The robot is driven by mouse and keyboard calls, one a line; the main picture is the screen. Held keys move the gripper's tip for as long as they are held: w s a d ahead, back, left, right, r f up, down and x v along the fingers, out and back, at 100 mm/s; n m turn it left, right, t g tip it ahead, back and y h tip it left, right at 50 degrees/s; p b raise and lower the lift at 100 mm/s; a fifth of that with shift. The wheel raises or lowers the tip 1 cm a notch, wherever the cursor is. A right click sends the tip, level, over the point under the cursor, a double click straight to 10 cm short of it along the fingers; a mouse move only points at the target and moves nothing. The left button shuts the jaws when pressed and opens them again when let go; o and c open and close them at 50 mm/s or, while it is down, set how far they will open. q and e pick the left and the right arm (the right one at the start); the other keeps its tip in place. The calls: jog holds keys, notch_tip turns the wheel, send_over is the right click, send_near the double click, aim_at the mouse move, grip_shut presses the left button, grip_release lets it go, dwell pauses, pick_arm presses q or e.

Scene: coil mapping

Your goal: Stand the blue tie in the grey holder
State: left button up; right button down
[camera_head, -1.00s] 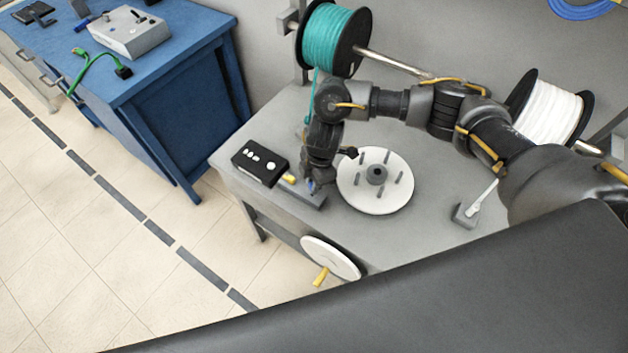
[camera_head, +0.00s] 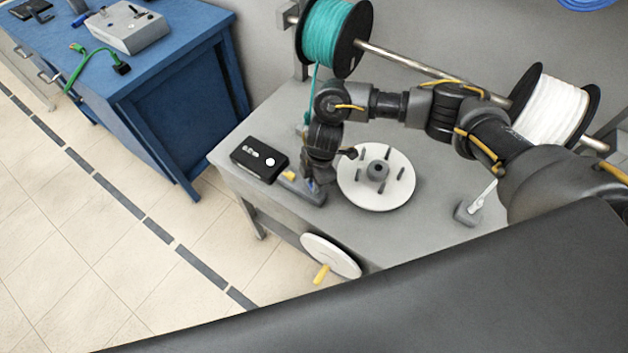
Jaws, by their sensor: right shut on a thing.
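My right gripper (camera_head: 312,186) reaches down at the grey holder (camera_head: 313,197), a low grey block near the left front edge of the grey table. It is shut on the blue tie (camera_head: 302,181), of which only a small blue bit shows by the fingers. The gripper and wrist hide most of the tie and part of the holder, so I cannot tell whether the tie is inside a slot. A yellow piece (camera_head: 289,175) shows at the holder's left end. My left gripper is not in view.
A black box with white buttons (camera_head: 258,160) stands left of the holder. A white pegged disc (camera_head: 398,191) lies right of the gripper. Green (camera_head: 327,38) and white (camera_head: 550,112) spools hang on a rod behind. A white handwheel (camera_head: 330,257) sits at the front edge.

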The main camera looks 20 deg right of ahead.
jog(key=shift+f, duration=0.65)
dwell(1.0)
jog(key=c, duration=1.2)
grip_release()
jog(key=shift+c, duration=0.2)
notch_tip(320, 180, up, 11)
jog(key=d, duration=0.1)
jog(key=shift+w+d+f+b, duration=0.2)
jog(key=shift+d+b, duration=0.1)
jog(key=shift+b, duration=0.15)
jog(key=shift+d, duration=0.1)
